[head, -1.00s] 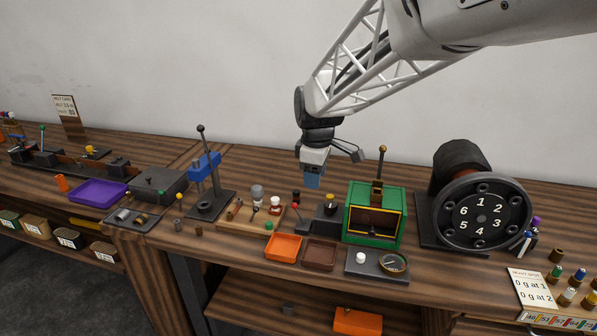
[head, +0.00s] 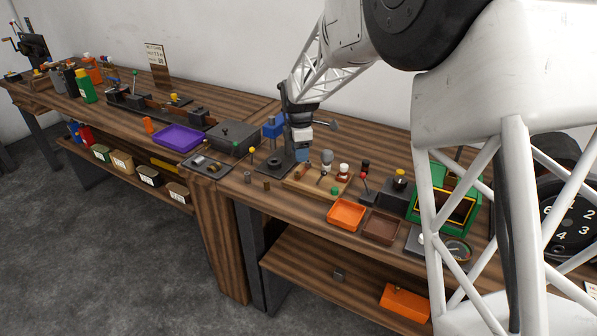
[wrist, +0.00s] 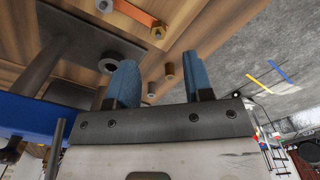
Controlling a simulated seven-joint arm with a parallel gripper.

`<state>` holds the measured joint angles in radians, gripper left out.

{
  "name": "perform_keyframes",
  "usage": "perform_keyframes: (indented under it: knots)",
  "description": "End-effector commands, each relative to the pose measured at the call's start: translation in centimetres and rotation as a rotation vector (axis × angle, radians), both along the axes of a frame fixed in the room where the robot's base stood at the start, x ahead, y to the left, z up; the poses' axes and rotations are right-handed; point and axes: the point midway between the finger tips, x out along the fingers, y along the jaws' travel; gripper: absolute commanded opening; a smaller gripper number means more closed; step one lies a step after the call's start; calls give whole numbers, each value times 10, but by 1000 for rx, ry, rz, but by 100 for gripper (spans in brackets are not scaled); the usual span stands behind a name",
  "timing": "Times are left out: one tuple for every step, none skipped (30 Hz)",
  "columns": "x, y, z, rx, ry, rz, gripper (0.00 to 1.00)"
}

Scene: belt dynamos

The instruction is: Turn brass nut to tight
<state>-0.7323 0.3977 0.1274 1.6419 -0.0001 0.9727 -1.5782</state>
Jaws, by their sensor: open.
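My gripper (head: 302,156) hangs beside the blue-headed press (head: 273,128), over the back left of a wooden board (head: 300,184). In the wrist view, my gripper (wrist: 159,60) has its two blue fingers apart, with nothing between them.
The press base carries a grey ring (wrist: 107,65). Two small cylinders, one grey (head: 248,177) and one brown (head: 267,184), stand near the bench's front edge. An orange tray (head: 346,213) and a brown tray (head: 381,228) lie right of them. A purple tray (head: 178,138) lies left.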

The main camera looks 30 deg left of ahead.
Motion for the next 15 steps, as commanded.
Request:
perform_keyframes:
  knots:
    - [0, 4, -2, -1, 1, 10, 47]
    - [0, 5, -3, -1, 1, 14, 47]
    - [0, 6, -4, -1, 1, 17, 47]
    - [0, 7, -4, -1, 1, 18, 47]
    - [0, 7, -4, -1, 1, 19, 47]
    - [0, 7, -4, -1, 1, 19, 47]
    - [0, 7, -4, -1, 1, 18, 47]
    - [0, 6, -4, -1, 1, 18, 47]
    - [0, 6, -4, -1, 1, 18, 47]
    - [0, 6, -4, -1, 1, 18, 47]
    - [0, 6, -4, -1, 1, 18, 47]
    - [0, 6, -4, -1, 1, 18, 47]
    - [0, 6, -4, -1, 1, 17, 47]
    - [0, 6, -4, -1, 1, 17, 47]
    - [0, 6, -5, -1, 1, 17, 47]
